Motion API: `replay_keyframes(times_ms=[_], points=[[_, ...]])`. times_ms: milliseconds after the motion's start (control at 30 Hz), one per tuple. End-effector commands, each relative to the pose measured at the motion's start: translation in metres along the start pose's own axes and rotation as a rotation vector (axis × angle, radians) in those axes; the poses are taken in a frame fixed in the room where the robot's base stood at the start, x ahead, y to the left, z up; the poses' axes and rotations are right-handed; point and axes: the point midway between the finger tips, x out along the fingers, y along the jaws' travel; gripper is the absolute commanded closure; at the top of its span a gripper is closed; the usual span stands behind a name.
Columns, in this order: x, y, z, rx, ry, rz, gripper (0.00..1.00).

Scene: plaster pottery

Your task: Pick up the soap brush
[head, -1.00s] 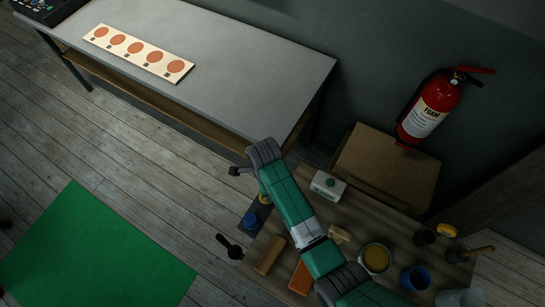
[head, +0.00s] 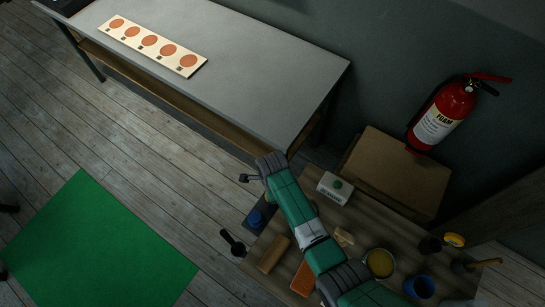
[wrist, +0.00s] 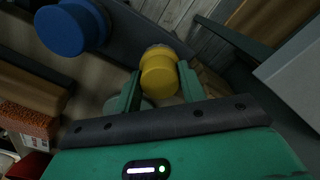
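I cannot tell for sure which object is the soap brush. A round yellow knob-like piece (wrist: 158,76) is between the green fingers of my gripper (wrist: 160,84) in the wrist view. The fingers sit close on both sides of it; whether they press on it is unclear. In the head view my arm hides the yellow piece and the fingertips.
The wooden table holds a wooden block (head: 273,254), an orange block (head: 303,279), a white box (head: 333,188), a yellow-filled bowl (head: 379,263) and a blue cup (head: 420,286). A black tool (head: 232,243) lies by the left edge. A grey bench (head: 230,70) stands behind.

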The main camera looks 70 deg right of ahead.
Motion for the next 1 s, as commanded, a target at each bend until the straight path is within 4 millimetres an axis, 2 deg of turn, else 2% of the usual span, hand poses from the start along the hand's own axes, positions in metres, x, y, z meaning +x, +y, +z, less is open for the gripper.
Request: replay_keyframes(times_ms=[33, 100, 400, 467, 700, 800, 1000], points=[[0.0, 0.0, 0.0, 0.0, 0.0, 0.0, 0.73], [0.0, 0.0, 0.0, 0.0, 0.0, 0.001, 0.85], [-0.004, 0.0, 0.0, -0.001, 0.0, 0.0, 0.85], [-0.013, -0.001, 0.001, -0.002, -0.001, -0.003, 0.85], [-0.07, -0.001, 0.001, -0.001, -0.001, -0.003, 0.85], [-0.087, 0.0, 0.001, -0.001, 0.0, -0.002, 0.85], [-0.101, 0.0, 0.0, 0.0, 0.0, -0.001, 0.85]])
